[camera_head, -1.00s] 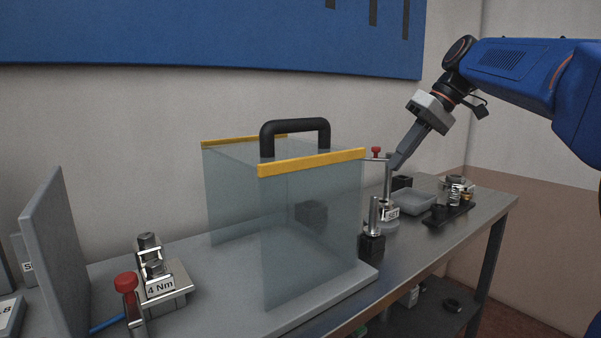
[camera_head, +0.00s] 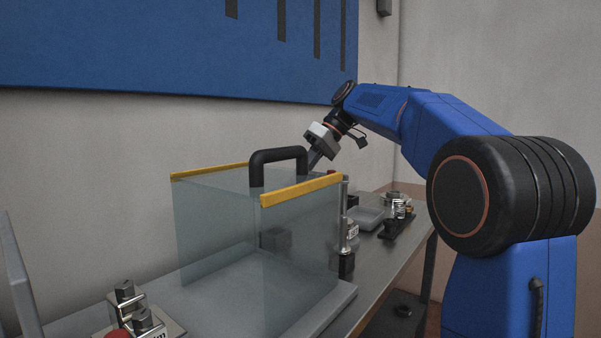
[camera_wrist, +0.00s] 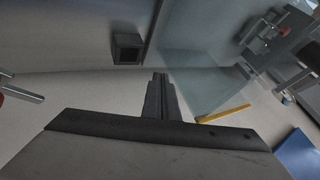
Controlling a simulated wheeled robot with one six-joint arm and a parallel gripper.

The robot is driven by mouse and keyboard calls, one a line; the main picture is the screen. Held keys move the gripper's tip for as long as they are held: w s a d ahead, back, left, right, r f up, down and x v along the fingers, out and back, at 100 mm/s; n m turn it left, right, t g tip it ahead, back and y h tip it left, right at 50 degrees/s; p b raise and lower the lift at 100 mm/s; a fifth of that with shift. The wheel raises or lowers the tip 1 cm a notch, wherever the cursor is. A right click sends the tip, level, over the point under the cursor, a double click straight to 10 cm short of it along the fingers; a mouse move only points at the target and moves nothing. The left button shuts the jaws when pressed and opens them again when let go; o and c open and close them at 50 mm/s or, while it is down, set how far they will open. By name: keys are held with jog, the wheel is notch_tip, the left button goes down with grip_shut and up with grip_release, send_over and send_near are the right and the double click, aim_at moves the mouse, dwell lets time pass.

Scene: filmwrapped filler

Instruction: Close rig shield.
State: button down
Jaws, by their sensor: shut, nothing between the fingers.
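The rig shield (camera_head: 215,235) is a clear box-like guard with yellow top edges and a black arched handle (camera_head: 279,155). It stands over a grey base plate (camera_head: 340,298) on the bench. My gripper (camera_head: 314,162) is shut and empty, just right of the handle in the head view; whether it touches the shield cannot be told. In the wrist view my gripper (camera_wrist: 160,78) shows its fingers together. The clear shield panel (camera_wrist: 205,65) and a yellow edge strip (camera_wrist: 224,114) lie to their right there.
A metal post (camera_head: 344,225) stands close by the shield's right side. A grey tray (camera_head: 367,218) and a black holder with small parts (camera_head: 396,222) are farther along the bench. A metal fixture (camera_head: 130,308) sits at lower left, beside a grey upright panel (camera_head: 16,275).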

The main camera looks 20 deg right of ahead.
jog(key=s+a+f, duration=0.2)
jog(key=a+f, duration=0.1)
jog(key=a, duration=0.3)
jog(key=shift+f, duration=0.35)
jog(key=shift+s, duration=0.15)
jog(key=s+a, duration=0.7)
jog(key=a, duration=0.2)
jog(key=s+a, duration=0.7)
jog(key=a, duration=0.3)
jog(key=shift+a, duration=0.25)
jog(key=shift+s, duration=0.1)
